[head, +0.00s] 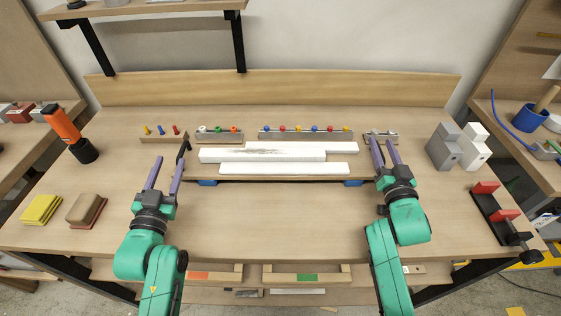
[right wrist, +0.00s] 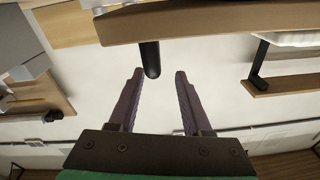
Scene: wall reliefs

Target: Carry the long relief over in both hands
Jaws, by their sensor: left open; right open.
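White slabs lie together at the middle of the bench: a long one with a grey-marked surface (head: 300,148), a block in front of it (head: 230,156), and a flat strip nearest me (head: 285,169). I cannot tell whether they form one relief. They rest at a wooden board with a black handle (head: 184,147) at its left end. My left gripper (head: 169,160) is open and empty, just left of that handle. My right gripper (head: 382,141) is open at the right end, its fingers pointing away from me. In the right wrist view a black peg-like handle (right wrist: 150,60) is just beyond its open fingers (right wrist: 158,73).
Behind the slabs are racks of coloured knobs (head: 305,133). At left stand an orange-and-black tool (head: 67,131), yellow pads (head: 41,209) and a brown block (head: 86,209). At right are grey-white blocks (head: 458,147) and a red-jawed clamp (head: 500,214). The front middle is clear.

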